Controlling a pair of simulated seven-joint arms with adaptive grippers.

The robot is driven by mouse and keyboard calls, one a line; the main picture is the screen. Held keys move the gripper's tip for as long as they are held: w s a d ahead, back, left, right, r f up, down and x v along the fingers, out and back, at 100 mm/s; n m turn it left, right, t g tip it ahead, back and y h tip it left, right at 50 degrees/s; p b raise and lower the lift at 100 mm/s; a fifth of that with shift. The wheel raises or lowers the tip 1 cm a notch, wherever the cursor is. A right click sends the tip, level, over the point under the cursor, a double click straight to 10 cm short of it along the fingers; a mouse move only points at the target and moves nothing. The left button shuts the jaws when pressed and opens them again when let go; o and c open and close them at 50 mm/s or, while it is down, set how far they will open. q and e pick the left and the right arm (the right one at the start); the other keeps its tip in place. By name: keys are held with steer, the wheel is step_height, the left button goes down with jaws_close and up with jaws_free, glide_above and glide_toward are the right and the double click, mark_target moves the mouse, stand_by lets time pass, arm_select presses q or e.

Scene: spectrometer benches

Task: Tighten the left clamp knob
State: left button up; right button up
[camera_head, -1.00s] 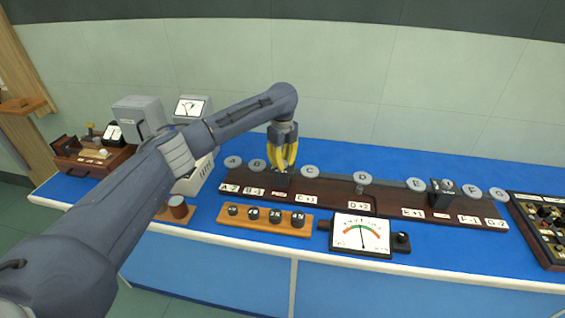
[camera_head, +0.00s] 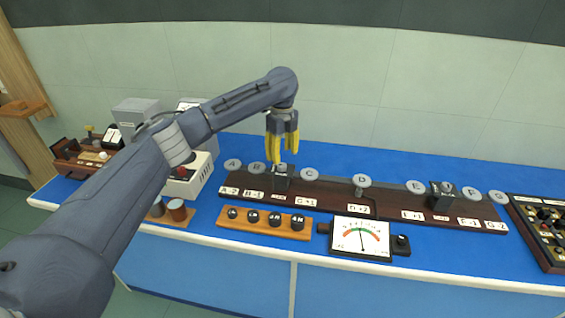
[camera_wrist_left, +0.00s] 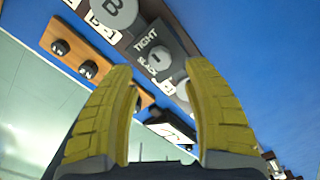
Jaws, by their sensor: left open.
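The left clamp (camera_head: 281,182) is a dark block on the long brown rail (camera_head: 330,190), between the discs B and C. Its small grey knob (camera_wrist_left: 158,58) shows in the left wrist view, beside the word TIGHT on the block's top. My left gripper (camera_head: 283,158) has yellow fingers and is open just above the clamp. In the left wrist view its fingertips (camera_wrist_left: 160,72) are spread with the knob between and slightly beyond them in the picture. Nothing is held. My right gripper is not in view.
A second dark clamp (camera_head: 441,196) stands farther right on the rail. In front are a wooden block (camera_head: 265,233) with several black knobs and a needle meter (camera_head: 360,238). A panel of knobs (camera_head: 545,225) is at the right. Blue bench lies clear behind the rail.

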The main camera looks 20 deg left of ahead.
mark_target(283, 165)
arm_select(q)
step_height(283, 165, up, 7)
stand_by(0.4)
